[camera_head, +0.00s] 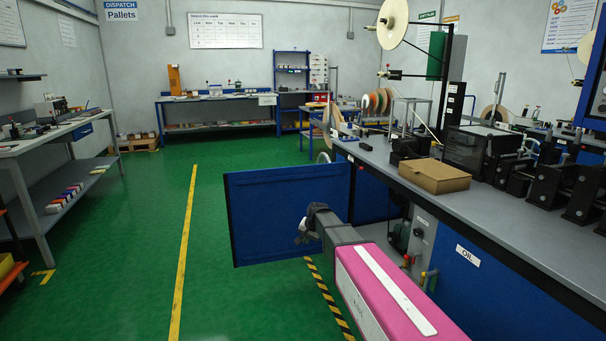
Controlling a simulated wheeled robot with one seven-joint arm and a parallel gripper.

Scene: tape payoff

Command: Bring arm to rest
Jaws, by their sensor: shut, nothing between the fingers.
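My arm reaches forward from the bottom of the head view, low beside the right-hand workbench (500,205). My gripper (302,232) is at its far end, small and dark, in front of an open blue door panel (285,215). It is shut and empty, out over the aisle side of the bench and below the bench top. The fingertips are small in the picture, and I cannot tell whether they touch the panel.
A cardboard box (430,176) and dark machine units (480,150) stand on the right bench. A yellow line (184,250) runs along the green floor, which is clear to the left. A shelved bench (50,150) stands at left, another (215,98) at the back.

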